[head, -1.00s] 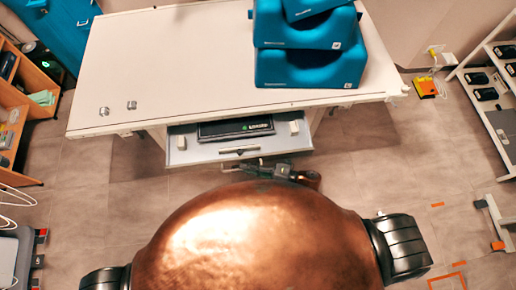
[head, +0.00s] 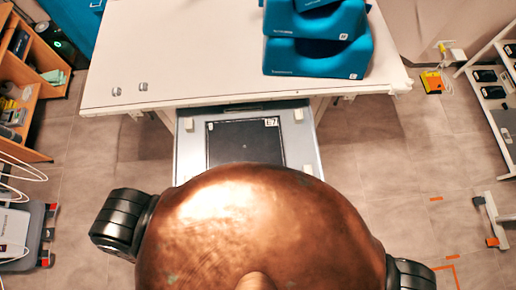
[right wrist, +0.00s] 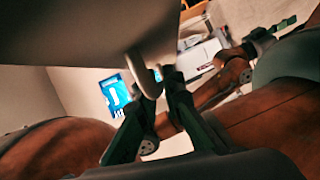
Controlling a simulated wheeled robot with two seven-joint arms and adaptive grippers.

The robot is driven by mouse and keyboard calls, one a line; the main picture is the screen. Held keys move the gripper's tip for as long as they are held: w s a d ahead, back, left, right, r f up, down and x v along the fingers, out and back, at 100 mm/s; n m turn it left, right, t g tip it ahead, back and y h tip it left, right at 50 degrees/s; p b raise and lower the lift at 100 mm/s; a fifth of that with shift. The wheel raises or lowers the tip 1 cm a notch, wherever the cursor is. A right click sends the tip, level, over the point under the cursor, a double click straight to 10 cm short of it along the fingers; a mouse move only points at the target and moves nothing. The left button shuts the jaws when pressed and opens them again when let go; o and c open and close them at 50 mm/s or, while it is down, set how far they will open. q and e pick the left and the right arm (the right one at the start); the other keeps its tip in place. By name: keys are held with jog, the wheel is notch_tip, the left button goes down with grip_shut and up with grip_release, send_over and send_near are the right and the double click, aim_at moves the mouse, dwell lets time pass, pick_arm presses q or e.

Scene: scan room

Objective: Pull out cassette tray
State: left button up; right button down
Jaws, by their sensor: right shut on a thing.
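The cassette tray (head: 191,150) is a grey drawer under the white table. In the head view it stands well out from the table front, with a flat black cassette (head: 245,143) lying in it. My copper-coloured body hides its front edge and handle there. In the right wrist view the pale curved handle (right wrist: 146,78) hangs under the tray's front. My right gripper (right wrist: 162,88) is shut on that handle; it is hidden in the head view.
The white table (head: 200,70) bears blue foam blocks (head: 318,55) and two small metal pieces at its left. An orange shelf (head: 30,110) stands at the left and a white rack (head: 495,100) at the right. The floor right of the tray is clear.

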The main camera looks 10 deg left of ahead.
jog(key=shift+s+d, duration=0.25)
jog(key=shift+s, duration=0.45)
jog(key=shift+s+d, duration=0.2)
jog(key=shift+s, duration=0.5)
jog(key=c, duration=2.1)
grip_release()
jog(key=shift+w, duration=0.2)
jog(key=d, duration=0.8)
jog(key=s+d+r, duration=0.1)
jog(key=d, duration=0.3)
jog(key=shift+s, duration=0.1)
